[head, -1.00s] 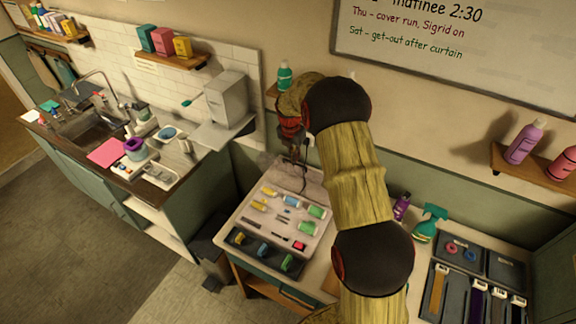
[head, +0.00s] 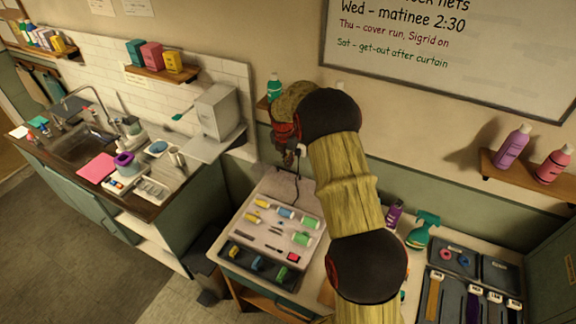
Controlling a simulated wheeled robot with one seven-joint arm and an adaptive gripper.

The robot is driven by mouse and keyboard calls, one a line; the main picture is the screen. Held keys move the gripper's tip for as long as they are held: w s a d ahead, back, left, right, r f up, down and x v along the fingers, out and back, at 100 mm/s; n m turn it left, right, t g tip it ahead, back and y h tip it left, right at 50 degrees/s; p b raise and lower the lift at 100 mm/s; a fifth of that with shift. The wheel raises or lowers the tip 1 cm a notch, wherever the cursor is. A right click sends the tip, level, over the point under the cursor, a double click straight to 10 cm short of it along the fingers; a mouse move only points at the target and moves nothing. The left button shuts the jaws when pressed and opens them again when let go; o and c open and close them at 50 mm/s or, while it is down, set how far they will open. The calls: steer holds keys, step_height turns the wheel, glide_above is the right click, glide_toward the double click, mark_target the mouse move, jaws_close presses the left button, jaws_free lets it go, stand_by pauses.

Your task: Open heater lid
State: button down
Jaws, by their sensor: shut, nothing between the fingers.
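I cannot tell for certain which thing is the heater or see a clear lid edge. A pale, flat tray-like unit (head: 252,227) holds colored rollers and small tools on the middle counter. A pale grey panel (head: 274,184) lies behind it with a dark cord near it. A light grey box (head: 218,112) stands on a wall shelf to the left. My gripper (head: 289,158) is small in the view, shut and empty, above the back of the pale unit near the wall. My arm hides part of the counter to the right.
A green bottle (head: 274,88) stands on a small shelf behind my wrist. A purple bottle (head: 394,215) and a teal spray bottle (head: 421,231) stand right of my arm. A dark tray (head: 470,257) lies at the right. The sink counter (head: 150,207) is at the left.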

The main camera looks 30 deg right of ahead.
step_height(320, 180, up, 10)
steer(key=s+a, duration=0.1)
steer(key=shift+a+r, duration=0.15)
steer(key=shift+r, duration=0.05)
steer(key=s+a+f+m+t+b, duration=0.1)
steer(key=s+a+m+b, duration=0.5)
steer(key=s, duration=0.7)
steer(key=s+a+f+m+t+y+b, duration=0.1)
steer(key=s+a+m+b, duration=0.5)
steer(key=s, duration=0.8)
steer(key=s+a+f+m+t+b, duration=0.2)
steer(key=s+a+f+m+b, duration=0.2)
steer(key=s+m+b, duration=0.6)
steer(key=s+a+m, duration=0.2)
steer(key=s+m, duration=0.1)
steer(key=shift+s+a+t, duration=0.25)
steer(key=shift+a+t, duration=0.05)
steer(key=shift+a, duration=0.05)
